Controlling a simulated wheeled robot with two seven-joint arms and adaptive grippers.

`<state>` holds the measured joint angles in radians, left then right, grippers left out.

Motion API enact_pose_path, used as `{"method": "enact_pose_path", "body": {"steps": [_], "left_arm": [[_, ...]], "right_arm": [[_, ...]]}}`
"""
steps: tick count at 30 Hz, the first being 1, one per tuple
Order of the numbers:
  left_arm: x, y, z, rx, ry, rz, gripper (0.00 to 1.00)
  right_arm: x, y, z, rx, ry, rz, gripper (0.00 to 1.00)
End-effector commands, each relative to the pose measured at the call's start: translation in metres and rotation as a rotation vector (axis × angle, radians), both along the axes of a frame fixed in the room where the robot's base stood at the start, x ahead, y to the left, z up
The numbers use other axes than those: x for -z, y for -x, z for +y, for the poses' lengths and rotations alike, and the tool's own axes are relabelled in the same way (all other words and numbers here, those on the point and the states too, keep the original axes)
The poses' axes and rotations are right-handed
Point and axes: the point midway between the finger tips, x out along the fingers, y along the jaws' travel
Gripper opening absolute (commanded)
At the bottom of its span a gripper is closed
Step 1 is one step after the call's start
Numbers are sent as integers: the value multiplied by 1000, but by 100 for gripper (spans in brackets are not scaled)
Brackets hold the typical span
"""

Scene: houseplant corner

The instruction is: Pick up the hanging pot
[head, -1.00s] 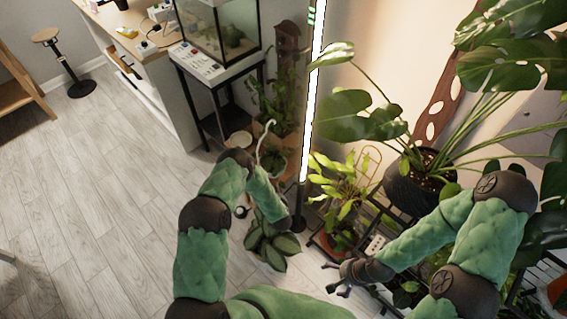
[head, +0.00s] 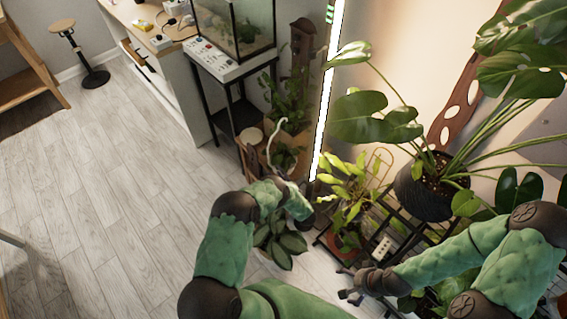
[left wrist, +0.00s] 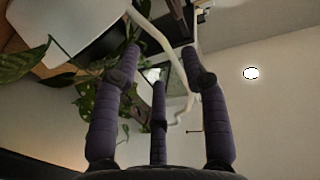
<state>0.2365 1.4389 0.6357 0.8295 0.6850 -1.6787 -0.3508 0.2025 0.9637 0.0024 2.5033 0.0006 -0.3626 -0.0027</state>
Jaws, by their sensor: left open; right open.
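The hanging pot shows in the head view as a thin white curved hanger (head: 269,150) above leafy green growth (head: 287,158). My left arm partly covers the area just below it, so I cannot make out the whole pot. In the left wrist view the white hanger (left wrist: 150,33) runs down behind and between the dark fingers of my left gripper (left wrist: 161,60). Those fingers are spread open, and I cannot tell if they touch the hanger. My right gripper (head: 352,284) is open and empty, low beside the plant rack.
A tall bright light tube (head: 327,100) stands just right of the hanger. A glass tank (head: 235,30) on a black stand is behind left. A large-leaved plant in a dark pot (head: 425,195) is on the right. The wooden floor (head: 110,200) at left is clear.

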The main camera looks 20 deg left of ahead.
Motion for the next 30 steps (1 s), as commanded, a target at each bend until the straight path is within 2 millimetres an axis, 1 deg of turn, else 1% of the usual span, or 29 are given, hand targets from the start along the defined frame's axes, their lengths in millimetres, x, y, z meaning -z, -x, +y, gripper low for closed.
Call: {"method": "enact_pose_path", "body": {"steps": [1,3,8,11,15,18,21,27,29,30], "left_arm": [[1,-4,7,-2,0,-1,44],[1,-8,13,-1,0,-1,44],[-2,-13,20,1,1,-1,44],[-6,-18,28,-1,-1,-3,44],[-14,-28,43,0,0,-1,44],[-12,-35,54,0,1,-1,44],[-13,-38,59,1,1,1,44],[-14,-39,59,2,1,1,44],[-14,-39,59,2,1,1,27],[-14,-39,59,2,1,1,16]], "right_arm": [[4,0,0,0,0,0,98],[5,0,0,0,0,0,98],[6,0,0,0,0,0,98],[9,0,0,0,0,0,98],[14,0,0,0,0,0,98],[19,0,0,0,0,0,98],[21,0,0,0,0,0,98],[19,0,0,0,0,0,98],[19,0,0,0,0,0,98],[19,0,0,0,0,0,98]]}}
